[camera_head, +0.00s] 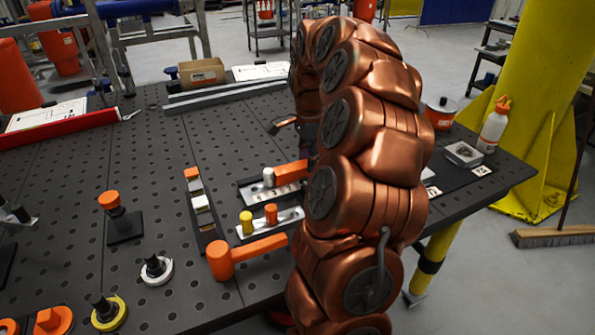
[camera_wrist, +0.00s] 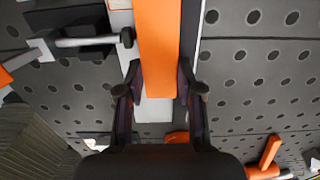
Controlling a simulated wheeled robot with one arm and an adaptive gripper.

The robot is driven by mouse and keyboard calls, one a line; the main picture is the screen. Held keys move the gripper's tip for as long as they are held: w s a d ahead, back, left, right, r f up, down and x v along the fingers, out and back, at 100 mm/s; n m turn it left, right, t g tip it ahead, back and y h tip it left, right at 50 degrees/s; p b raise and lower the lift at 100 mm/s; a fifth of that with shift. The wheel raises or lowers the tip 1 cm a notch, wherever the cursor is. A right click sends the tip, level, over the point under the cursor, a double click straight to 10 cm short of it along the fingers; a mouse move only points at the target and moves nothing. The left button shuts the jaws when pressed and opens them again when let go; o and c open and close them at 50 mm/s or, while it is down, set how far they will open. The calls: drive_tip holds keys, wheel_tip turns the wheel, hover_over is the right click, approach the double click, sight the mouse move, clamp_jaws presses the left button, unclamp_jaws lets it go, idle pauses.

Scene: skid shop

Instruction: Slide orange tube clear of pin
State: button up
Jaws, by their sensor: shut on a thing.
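The orange tube (camera_wrist: 158,45) runs lengthwise between the fingers of my gripper (camera_wrist: 160,88) in the wrist view, with a finger close against each side. It lies over a pale grey plate strip (camera_wrist: 152,112). In the head view an orange piece (camera_head: 290,172), apparently this tube, lies on a small fixture plate (camera_head: 286,191) and its right end is hidden behind my arm. A short pale upright post (camera_head: 268,177) stands at its left end. I cannot tell whether this is the pin or whether the tube is still around a pin. My gripper's fingers are hidden in the head view.
Near the fixture are a plate with yellow and orange pegs (camera_head: 271,220), a dark rail with blocks (camera_head: 200,210) and an orange mallet (camera_head: 241,257). A metal rod (camera_wrist: 85,42) lies left of the tube.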

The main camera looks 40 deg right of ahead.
drive_tip(key=shift+s+d+r+b, duration=0.1)
drive_tip(key=shift+s+d, duration=0.3)
drive_tip(key=shift+d, duration=0.85)
drive_tip(key=shift+s+d+f+b, duration=0.15)
drive_tip(key=shift+s+d, duration=0.3)
drive_tip(key=shift+d, duration=0.8)
drive_tip(key=shift+s+d+r+b, duration=0.15)
drive_tip(key=shift+s+d, duration=0.25)
drive_tip(key=shift+d, duration=0.85)
idle(0.5)
drive_tip(key=o, duration=1.3)
drive_tip(key=shift+r+p, duration=0.6)
drive_tip(key=shift+r, duration=2.85)
drive_tip(key=shift+a, duration=0.1)
